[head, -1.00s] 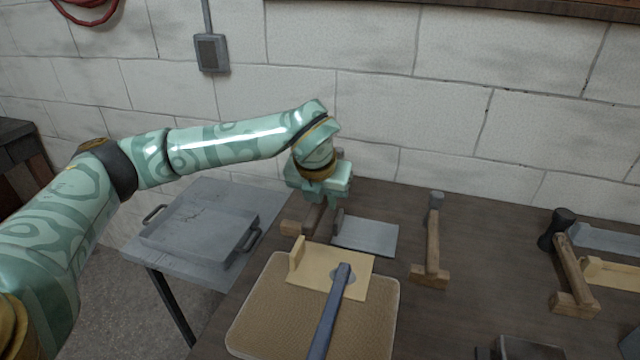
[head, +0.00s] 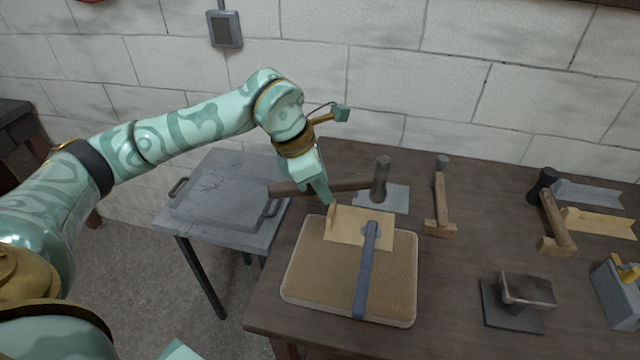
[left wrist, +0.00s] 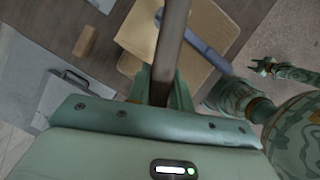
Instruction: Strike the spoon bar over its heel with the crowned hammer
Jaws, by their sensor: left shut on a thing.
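My left gripper (head: 322,190) is shut on the wooden handle of a hammer (head: 345,184) and holds it above the bench. The hammer's dark grey head (head: 380,178) is at the right end, over a grey sheet. In the left wrist view the handle (left wrist: 170,45) runs up out of my jaws. The blue-grey spoon bar (head: 363,275) lies across a tan pad, its rounded end on a brass-coloured sheet (head: 345,226). The hammer is apart from the bar. My right gripper (left wrist: 262,68) is small in the left wrist view; its jaws are unclear.
The tan pad (head: 310,275) lies near the bench's left edge. Another hammer (head: 438,190) and a black-headed mallet (head: 550,200) rest to the right. A small metal block (head: 526,290) stands at front right. A grey side table (head: 225,235) holds a handled tray (head: 222,200).

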